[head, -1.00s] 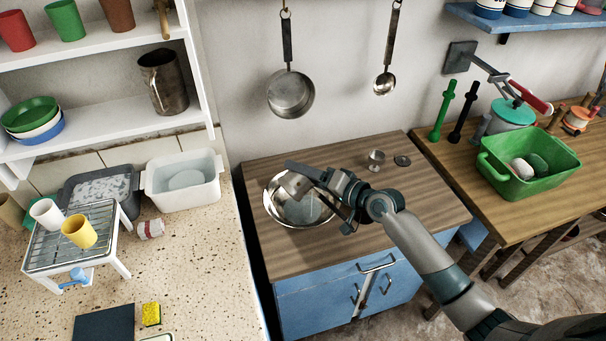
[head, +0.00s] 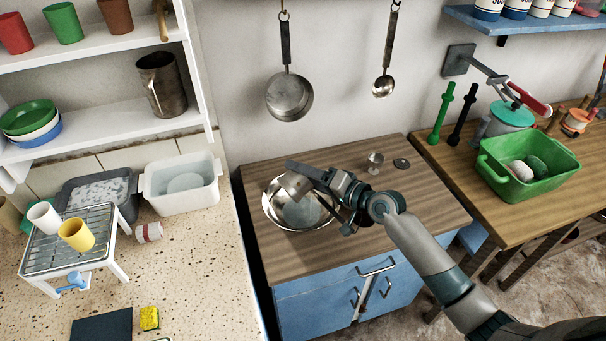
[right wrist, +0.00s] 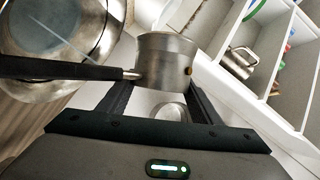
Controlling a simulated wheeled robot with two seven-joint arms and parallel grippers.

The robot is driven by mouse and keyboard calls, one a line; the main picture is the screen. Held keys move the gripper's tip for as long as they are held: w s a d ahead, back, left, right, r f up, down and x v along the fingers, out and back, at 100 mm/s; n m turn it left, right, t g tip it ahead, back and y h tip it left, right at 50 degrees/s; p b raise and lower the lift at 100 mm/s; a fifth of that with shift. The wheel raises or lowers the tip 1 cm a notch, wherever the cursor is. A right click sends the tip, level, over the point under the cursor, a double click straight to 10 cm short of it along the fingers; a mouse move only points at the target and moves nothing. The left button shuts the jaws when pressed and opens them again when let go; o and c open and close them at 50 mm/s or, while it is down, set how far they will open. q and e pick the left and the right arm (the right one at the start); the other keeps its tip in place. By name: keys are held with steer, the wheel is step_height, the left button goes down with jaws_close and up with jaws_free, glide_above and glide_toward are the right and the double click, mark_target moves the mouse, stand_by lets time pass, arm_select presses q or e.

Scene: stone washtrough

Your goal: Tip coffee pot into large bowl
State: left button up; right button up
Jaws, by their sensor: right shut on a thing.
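The coffee pot (head: 295,186) is a small metal pot. My right gripper (head: 322,186) is shut on it and holds it over the large bowl. In the right wrist view the pot (right wrist: 164,58) sits between the two finger ends, with a long black handle reaching left. The large bowl (head: 287,216) is shiny metal and stands on the wooden counter. It also shows at the upper left of the right wrist view (right wrist: 107,42). The pot looks tilted; I cannot make out its opening or any contents clearly. My left gripper is not in view.
A small metal cup (head: 376,159) stands on the wooden counter (head: 410,205), right of the bowl. A pan (head: 290,97) and a ladle (head: 383,85) hang on the wall behind. A white tub (head: 183,195) stands left, on the speckled counter.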

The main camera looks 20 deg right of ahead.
steer(key=shift+w+d+r+m+y+b, duration=0.15)
steer(key=shift+d+r+m+y+b, duration=0.15)
steer(key=shift+r+m+y+b, duration=0.4)
stand_by(1.1)
steer(key=shift+f, duration=0.25)
